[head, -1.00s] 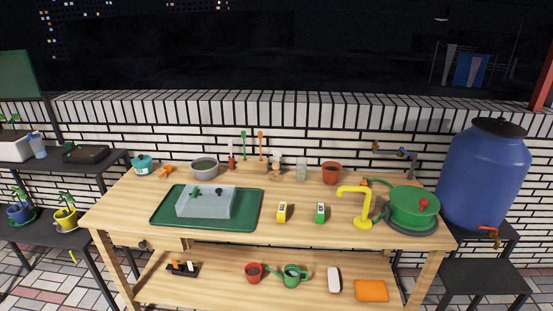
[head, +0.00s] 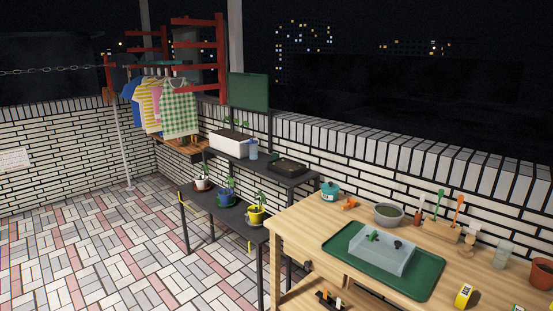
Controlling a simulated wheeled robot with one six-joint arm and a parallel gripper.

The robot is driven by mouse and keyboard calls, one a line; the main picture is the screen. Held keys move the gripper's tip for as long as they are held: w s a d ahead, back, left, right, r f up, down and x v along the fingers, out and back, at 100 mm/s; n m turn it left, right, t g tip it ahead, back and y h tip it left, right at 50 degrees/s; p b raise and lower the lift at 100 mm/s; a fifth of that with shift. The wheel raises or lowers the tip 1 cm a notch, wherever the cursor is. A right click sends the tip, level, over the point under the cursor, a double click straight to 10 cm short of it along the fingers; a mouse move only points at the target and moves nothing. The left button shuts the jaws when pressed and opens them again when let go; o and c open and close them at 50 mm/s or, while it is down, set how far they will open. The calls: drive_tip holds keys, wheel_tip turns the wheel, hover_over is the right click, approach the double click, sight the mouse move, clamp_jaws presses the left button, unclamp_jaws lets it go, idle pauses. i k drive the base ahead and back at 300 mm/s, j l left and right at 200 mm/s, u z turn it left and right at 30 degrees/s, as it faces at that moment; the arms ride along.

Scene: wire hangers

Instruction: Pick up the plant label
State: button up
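I cannot make out for sure which thing is the plant label. Small upright orange and white pieces stand in a black holder (head: 328,301) on the lower shelf of the wooden bench, at the bottom edge of the head view. Three potted plants stand on the lower level of the dark rack: one in a white pot (head: 202,185), one in a blue pot (head: 226,198) and one in a yellow pot (head: 255,215). No label shows clearly in them. My gripper is not in view.
The wooden bench (head: 300,222) holds a green tray (head: 422,281) with a clear box (head: 383,250), a grey bowl (head: 389,214) and a teal pot (head: 330,190). The dark rack (head: 290,178) stands left of it. Clothes (head: 178,108) hang at the back. The paved floor (head: 90,240) at left is clear.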

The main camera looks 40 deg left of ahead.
sight(475, 226)
drive_tip(key=i+j+z, duration=0.2)
drive_tip(key=i+j, duration=0.2)
drive_tip(key=j, duration=0.25)
drive_tip(key=i+j+z, duration=0.25)
drive_tip(key=j, duration=0.4)
drive_tip(key=i+j+z, duration=0.1)
drive_tip(key=i+j, duration=0.2)
drive_tip(key=i+j+z, duration=0.1)
drive_tip(key=j, duration=0.35)
drive_tip(key=i+j+z, duration=0.1)
drive_tip(key=j, duration=0.3)
drive_tip(key=i, duration=0.05)
